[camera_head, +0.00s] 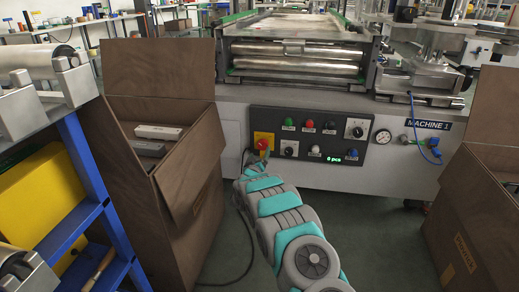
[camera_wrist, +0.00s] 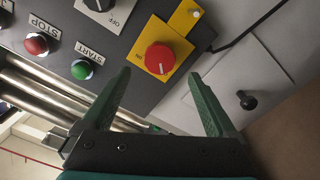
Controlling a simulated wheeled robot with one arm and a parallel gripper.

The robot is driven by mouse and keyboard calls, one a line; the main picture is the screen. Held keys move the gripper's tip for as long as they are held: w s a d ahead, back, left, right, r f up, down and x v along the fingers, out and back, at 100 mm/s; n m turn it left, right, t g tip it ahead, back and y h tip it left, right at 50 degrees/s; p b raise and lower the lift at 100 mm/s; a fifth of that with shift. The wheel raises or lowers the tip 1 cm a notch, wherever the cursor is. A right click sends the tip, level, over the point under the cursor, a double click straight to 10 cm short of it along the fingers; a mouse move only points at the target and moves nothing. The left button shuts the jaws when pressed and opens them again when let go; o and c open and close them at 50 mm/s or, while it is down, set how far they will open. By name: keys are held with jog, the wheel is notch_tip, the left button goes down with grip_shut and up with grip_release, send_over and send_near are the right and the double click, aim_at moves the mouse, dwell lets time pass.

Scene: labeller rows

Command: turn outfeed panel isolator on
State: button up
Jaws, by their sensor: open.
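The isolator appears to be the red rotary knob (camera_head: 262,144) on a yellow plate at the left end of the dark control panel (camera_head: 338,124). In the wrist view the red knob (camera_wrist: 160,58) shows a short white mark on its face, and small lettering beside it is hard to read. My gripper (camera_wrist: 160,74) is open and empty. Its two green fingers point toward the panel, one on each side below the knob, apart from it. In the head view my arm reaches up to the panel's left end, and the fingers are hard to make out.
A green start button (camera_wrist: 82,69), a red stop button (camera_wrist: 37,44) and a black selector knob (camera_wrist: 98,3) are close to the isolator. A black knob (camera_wrist: 247,100) sits on the grey cabinet. Open cardboard boxes (camera_head: 184,187) (camera_head: 474,217) stand left and right of the panel.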

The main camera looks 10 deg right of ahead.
aim_at(262, 146)
jog(key=shift+x, duration=2.5)
jog(key=shift+w+d, duration=0.1)
jog(key=shift+w, duration=0.15)
jog(key=shift+w+d+f, duration=0.1)
jog(key=shift+w, duration=0.2)
jog(key=shift+x, duration=0.75)
jog(key=c, duration=1.4)
jog(key=shift+o, duration=0.2)
